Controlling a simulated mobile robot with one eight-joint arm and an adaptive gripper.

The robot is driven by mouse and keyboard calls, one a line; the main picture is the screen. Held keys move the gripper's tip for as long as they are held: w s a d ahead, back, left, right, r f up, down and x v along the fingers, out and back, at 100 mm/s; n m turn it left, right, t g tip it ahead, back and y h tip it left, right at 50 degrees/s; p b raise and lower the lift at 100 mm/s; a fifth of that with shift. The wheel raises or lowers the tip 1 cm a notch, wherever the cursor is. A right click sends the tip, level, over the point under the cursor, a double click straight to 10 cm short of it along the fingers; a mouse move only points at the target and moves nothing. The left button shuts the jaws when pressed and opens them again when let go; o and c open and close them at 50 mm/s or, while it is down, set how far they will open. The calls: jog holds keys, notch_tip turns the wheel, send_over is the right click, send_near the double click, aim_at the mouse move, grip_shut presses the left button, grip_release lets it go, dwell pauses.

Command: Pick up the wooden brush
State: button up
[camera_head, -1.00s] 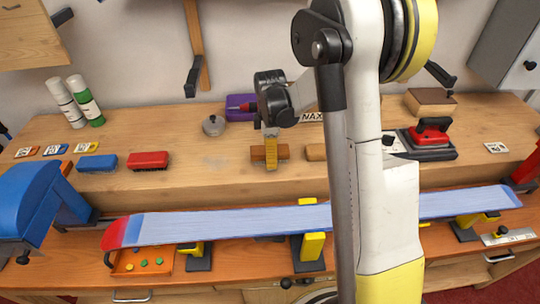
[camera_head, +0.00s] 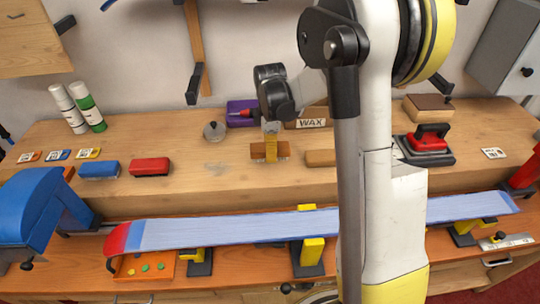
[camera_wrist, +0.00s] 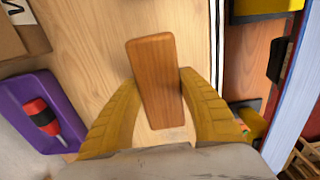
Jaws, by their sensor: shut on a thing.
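The wooden brush (camera_wrist: 155,62) is a plain brown block seen between my fingers in the wrist view. In the head view the brush (camera_head: 284,149) shows at both sides of a yellow finger, over the middle of the bench top. My gripper (camera_wrist: 158,80) is shut on it, one yellow finger against each long side. The gripper also shows in the head view (camera_head: 270,150), pointing down. The brush's underside is hidden, and I cannot tell how far it is from the bench top.
A lighter wooden block (camera_head: 320,158) lies just right of the brush. Behind are a purple tray (camera_wrist: 22,95) and a WAX box (camera_head: 308,124). A red brush (camera_head: 150,167) and a blue brush (camera_head: 99,169) lie left. A ski (camera_head: 235,232) spans the front.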

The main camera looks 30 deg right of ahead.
jog(key=s+d+r+p, duration=0.2)
jog(key=d+r, duration=0.5)
jog(key=d, duration=0.4)
jog(key=shift+s+d, duration=0.2)
jog(key=shift+o, duration=1.1)
